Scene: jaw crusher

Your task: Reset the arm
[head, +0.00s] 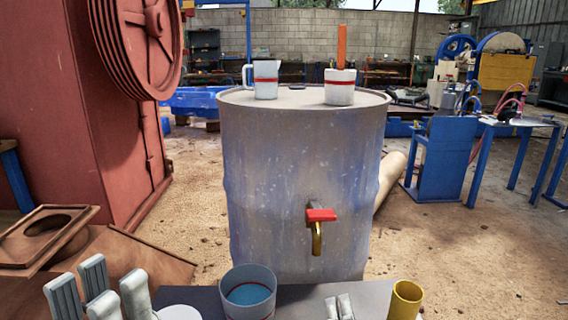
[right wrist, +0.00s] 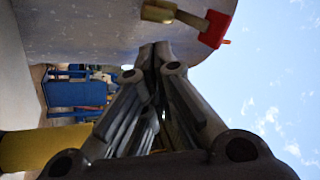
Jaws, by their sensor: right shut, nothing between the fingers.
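My left gripper (head: 98,285) is at the lower left of the head view, its grey fingers spread apart with nothing seen between them. My right gripper (head: 338,307) is at the bottom of the head view, between a grey cup with blue inside (head: 248,292) and a yellow cup (head: 406,300). In the right wrist view the fingers of my right gripper (right wrist: 156,52) come together at the tips, shut and empty. The tips are near the drum and its tap, whose red handle (right wrist: 215,29) shows there. Most of both arms is hidden.
A large grey-blue drum (head: 290,180) stands ahead with a red-handled tap (head: 320,216). A jug (head: 265,80) and a cup with an orange stick (head: 340,86) stand on it. A red crusher (head: 60,90) fills the left. Ground on the right (head: 450,250) is clear.

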